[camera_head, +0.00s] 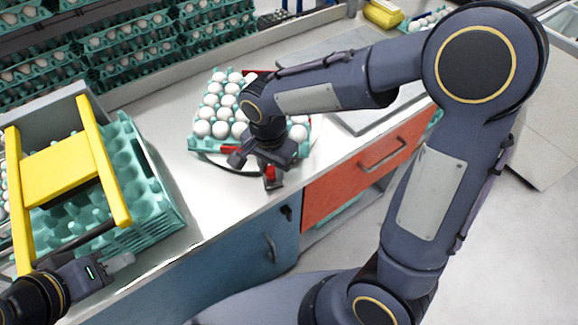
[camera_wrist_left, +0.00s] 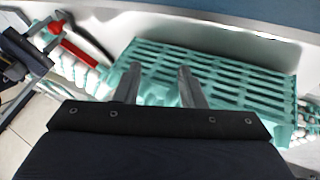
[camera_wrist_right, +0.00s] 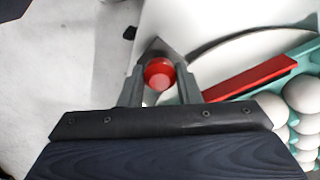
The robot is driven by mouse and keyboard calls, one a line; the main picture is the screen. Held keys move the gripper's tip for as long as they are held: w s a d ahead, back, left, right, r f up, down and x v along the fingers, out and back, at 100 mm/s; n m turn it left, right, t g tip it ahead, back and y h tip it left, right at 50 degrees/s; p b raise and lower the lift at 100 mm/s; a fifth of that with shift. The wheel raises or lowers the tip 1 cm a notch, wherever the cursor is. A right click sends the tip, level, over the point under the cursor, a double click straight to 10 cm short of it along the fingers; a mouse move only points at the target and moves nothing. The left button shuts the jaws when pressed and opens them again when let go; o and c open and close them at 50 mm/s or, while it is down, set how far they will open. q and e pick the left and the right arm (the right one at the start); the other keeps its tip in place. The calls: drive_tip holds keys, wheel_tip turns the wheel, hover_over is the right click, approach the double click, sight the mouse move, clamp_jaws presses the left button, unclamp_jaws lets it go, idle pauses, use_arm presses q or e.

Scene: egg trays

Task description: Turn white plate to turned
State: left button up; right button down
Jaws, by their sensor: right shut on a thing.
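The white plate (camera_wrist_right: 222,68) shows in the right wrist view as a pale surface with a curved dark edge. In the head view it is mostly hidden under a teal egg tray (camera_head: 198,145) filled with white eggs. A red handle piece (camera_wrist_right: 158,74) sits between the fingers of my right gripper (camera_wrist_right: 158,82), which is shut on it. In the head view my right gripper (camera_head: 270,172) is at the tray's near side, above the counter. My left gripper (camera_head: 122,261) is open and empty beside the teal tray stack; its spread fingers show in the left wrist view (camera_wrist_left: 158,78).
A teal tray stack (camera_head: 160,215) with a yellow frame (camera_head: 103,160) stands at the left. A red bar (camera_wrist_right: 248,78) lies along the egg tray. Full egg trays (camera_head: 130,40) are stacked at the back. A yellow object (camera_head: 383,13) lies at the far right of the counter.

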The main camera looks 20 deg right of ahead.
drive_tip(key=w+a+m, duration=0.1)
drive_tip(key=a+m, duration=0.1)
drive_tip(key=a, duration=0.1)
drive_tip(key=w+a+m, duration=0.1)
drive_tip(key=a, duration=0.2)
drive_tip(key=w+a+m, duration=0.2)
drive_tip(key=a, duration=0.2)
drive_tip(key=shift+r+m, duration=0.1)
drive_tip(key=shift+m, duration=0.2)
drive_tip(key=w+a+m+p, duration=0.1)
drive_tip(key=w+a+m, duration=0.1)
drive_tip(key=w+a+m+p, duration=0.1)
drive_tip(key=w+a+m, duration=0.1)
drive_tip(key=w, duration=0.1)
drive_tip(key=w+a+m+p, duration=0.1)
drive_tip(key=w+a+p, duration=0.1)
drive_tip(key=shift+w+a+m, duration=0.2)
drive_tip(key=shift+w+m, duration=0.15)
drive_tip(key=shift+m, duration=0.05)
drive_tip(key=shift+w+a+m+p, duration=0.25)
drive_tip(key=shift+w+m+p, duration=0.15)
drive_tip(key=shift+w, duration=0.25)
drive_tip(key=shift+w+a+m+p, duration=0.25)
drive_tip(key=shift+w+m, duration=0.15)
drive_tip(key=shift+w, duration=0.2)
drive_tip(key=shift+w+a+m+p, duration=0.2)
drive_tip(key=shift+w+m+p, duration=0.2)
drive_tip(key=shift+w, duration=0.25)
drive_tip(key=shift+w, duration=0.1)
